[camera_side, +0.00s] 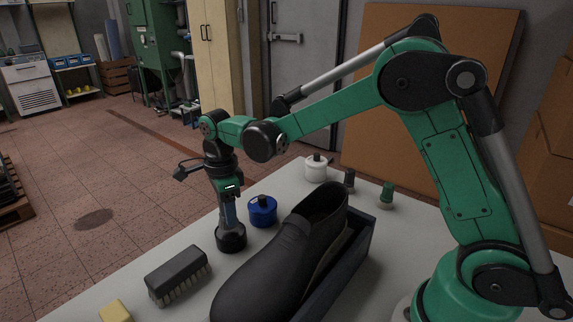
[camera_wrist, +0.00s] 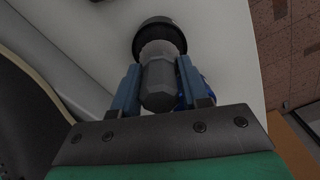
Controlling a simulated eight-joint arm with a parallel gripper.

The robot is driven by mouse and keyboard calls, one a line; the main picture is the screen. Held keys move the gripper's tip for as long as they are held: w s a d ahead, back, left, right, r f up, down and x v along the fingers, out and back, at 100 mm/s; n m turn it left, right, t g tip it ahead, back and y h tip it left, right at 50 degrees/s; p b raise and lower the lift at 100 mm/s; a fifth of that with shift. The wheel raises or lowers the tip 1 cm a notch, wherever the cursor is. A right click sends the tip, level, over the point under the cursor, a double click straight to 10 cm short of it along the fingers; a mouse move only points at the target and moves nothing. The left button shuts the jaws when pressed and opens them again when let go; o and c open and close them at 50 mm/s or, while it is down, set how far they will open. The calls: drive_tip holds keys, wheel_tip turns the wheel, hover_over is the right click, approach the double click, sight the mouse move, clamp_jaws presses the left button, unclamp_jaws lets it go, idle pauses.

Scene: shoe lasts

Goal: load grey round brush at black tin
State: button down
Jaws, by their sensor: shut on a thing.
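The grey round brush (camera_wrist: 158,86) is upright between the two blue-grey fingers of my gripper (camera_wrist: 158,70), which are shut on its handle in the wrist view. Its pale bristle end (camera_wrist: 157,48) points down at the opening of the black tin (camera_wrist: 144,33). In the side view my gripper (camera_side: 229,220) is right above the black tin (camera_side: 231,240), on the white table. The fingers hide most of the brush there. The bristle end looks to be at or inside the tin's mouth; I cannot tell whether it touches the bottom.
A blue tin (camera_side: 262,213) stands close right of the black tin. A large brush (camera_side: 177,277) and yellow block (camera_side: 115,312) lie in front. A white tin (camera_side: 316,171), dark brush (camera_side: 349,179) and green brush (camera_side: 387,193) stand behind.

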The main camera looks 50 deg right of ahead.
drive_tip(key=shift+r, duration=2.55)
drive_tip(key=n, duration=0.2)
drive_tip(key=r+n, duration=0.1)
drive_tip(key=shift+s+d, duration=0.25)
drive_tip(key=shift+s, duration=0.1)
drive_tip(key=s+d+r+n, duration=0.1)
drive_tip(key=s+r+n, duration=0.1)
drive_tip(key=n, duration=0.7)
drive_tip(key=s+d+r+n, duration=0.1)
drive_tip(key=s+r+n, duration=0.1)
drive_tip(key=n, duration=0.8)
drive_tip(key=shift+s+d+r, duration=0.35)
drive_tip(key=shift+d+r, duration=0.05)
drive_tip(key=shift+r, duration=0.35)
